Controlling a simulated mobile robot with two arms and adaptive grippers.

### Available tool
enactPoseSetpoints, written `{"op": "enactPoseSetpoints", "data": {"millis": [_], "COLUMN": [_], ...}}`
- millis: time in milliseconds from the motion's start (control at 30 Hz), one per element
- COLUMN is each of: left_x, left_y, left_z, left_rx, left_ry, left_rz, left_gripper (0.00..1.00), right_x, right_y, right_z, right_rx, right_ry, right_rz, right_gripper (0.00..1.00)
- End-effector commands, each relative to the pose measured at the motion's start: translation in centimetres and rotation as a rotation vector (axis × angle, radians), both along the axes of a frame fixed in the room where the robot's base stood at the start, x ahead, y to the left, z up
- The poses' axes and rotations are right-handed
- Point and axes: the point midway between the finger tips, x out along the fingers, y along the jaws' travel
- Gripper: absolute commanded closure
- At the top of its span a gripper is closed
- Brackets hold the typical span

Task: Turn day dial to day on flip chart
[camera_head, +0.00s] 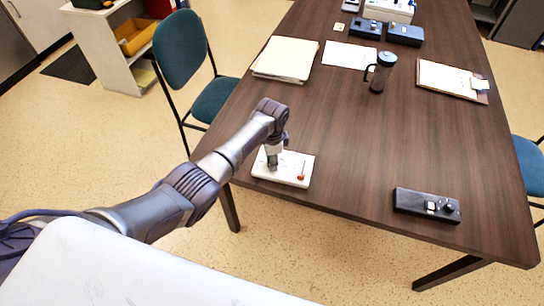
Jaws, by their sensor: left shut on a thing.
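A small white panel (284,177) lies flat on the near left edge of the brown table, with a small red part (301,177) at its right side. My left gripper (272,164) points down onto the left-middle part of this panel and is shut on a small part there, which seems to be the day dial. The fingers hide the dial, so its setting cannot be read. A clipboard with paper (446,77) lies at the right of the table, and a loose white sheet (349,55) lies further back. I cannot tell which sheet is the flip chart. My right gripper is not in view.
A black box with small controls (427,205) lies at the near right of the table (350,150). A teal chair (181,52) is at the left. The table's middle is clear.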

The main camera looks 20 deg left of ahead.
Motion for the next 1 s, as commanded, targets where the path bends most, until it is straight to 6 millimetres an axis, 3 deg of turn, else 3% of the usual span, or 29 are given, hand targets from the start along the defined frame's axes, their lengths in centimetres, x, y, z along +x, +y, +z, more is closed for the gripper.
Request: {"op": "enactPoseSetpoints", "data": {"millis": [300,1000], "left_x": [0.0,0.1], "left_y": [-0.1,-0.1], "left_z": [0.3,0.2], "left_rx": [-0.002,-0.002], "left_ry": [0.000,-0.001], "left_rz": [0.301,0.965], "left_gripper": [1.00,1.00], "right_x": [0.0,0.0], "right_y": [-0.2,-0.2], "right_z": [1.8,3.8], "right_rx": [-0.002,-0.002], "right_ry": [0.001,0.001], "right_rz": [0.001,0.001], "right_gripper": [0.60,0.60]}}
